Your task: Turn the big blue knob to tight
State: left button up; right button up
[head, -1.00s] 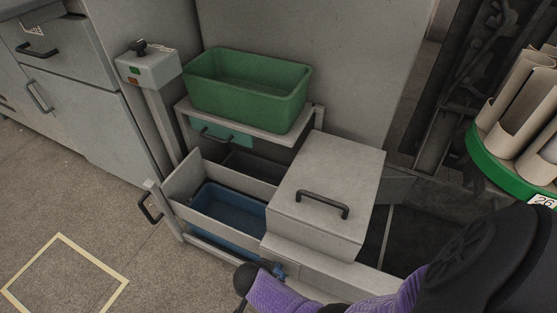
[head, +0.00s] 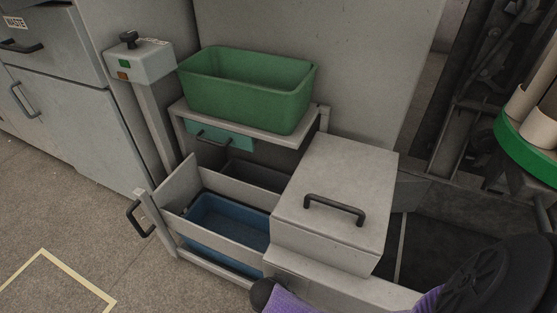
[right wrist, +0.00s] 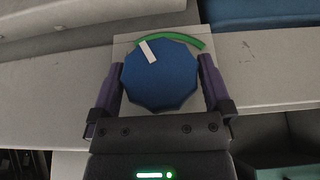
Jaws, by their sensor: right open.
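The big blue knob (right wrist: 160,80) is a dark blue, many-sided disc in the right wrist view. It sits on a pale square plate on a grey panel. A white pointer mark (right wrist: 148,52) on its rim tilts up and to the left. A green arc (right wrist: 172,38) curves above the knob, and the pointer lies near its left part. My right gripper (right wrist: 161,82) is open, with one purple finger on each side of the knob. I cannot tell whether the fingers touch it. In the head view the knob is hidden. My left gripper is not in view.
A green bin (head: 246,92) stands on a shelf above an open drawer with a blue tray (head: 229,222). A grey box with a black handle (head: 335,210) is beside it. A post with a switch box (head: 138,62) stands left. Floor at lower left is open.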

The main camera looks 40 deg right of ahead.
jog(key=c, duration=0.9)
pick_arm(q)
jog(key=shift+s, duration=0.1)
pick_arm(e)
jog(key=shift+t, duration=0.3)
